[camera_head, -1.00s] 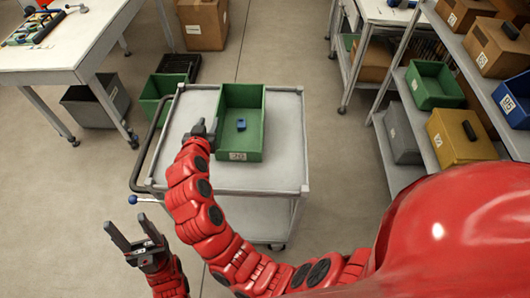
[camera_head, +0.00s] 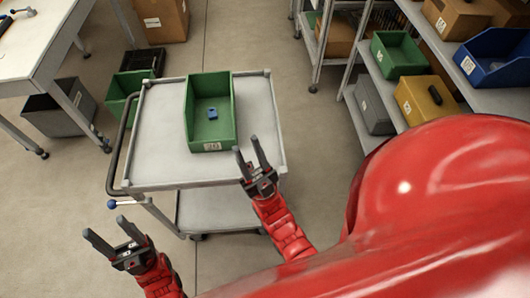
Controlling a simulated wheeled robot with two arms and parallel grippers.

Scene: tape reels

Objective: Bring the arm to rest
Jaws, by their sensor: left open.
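My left gripper (camera_head: 106,226) is open and empty at the lower left, over the floor beside the cart. My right gripper (camera_head: 248,146) is in front of the green bin (camera_head: 234,122), by the near right corner of the cart top in the picture. Its two fingers stand apart with nothing between them. A small blue piece (camera_head: 212,113) lies inside the green bin, clear of both grippers.
The green bin stands on a grey cart (camera_head: 160,150) with a dark handle at its left. A shelf with bins, including a yellow one (camera_head: 425,103), stands at the right. A white table (camera_head: 45,55) is at the upper left.

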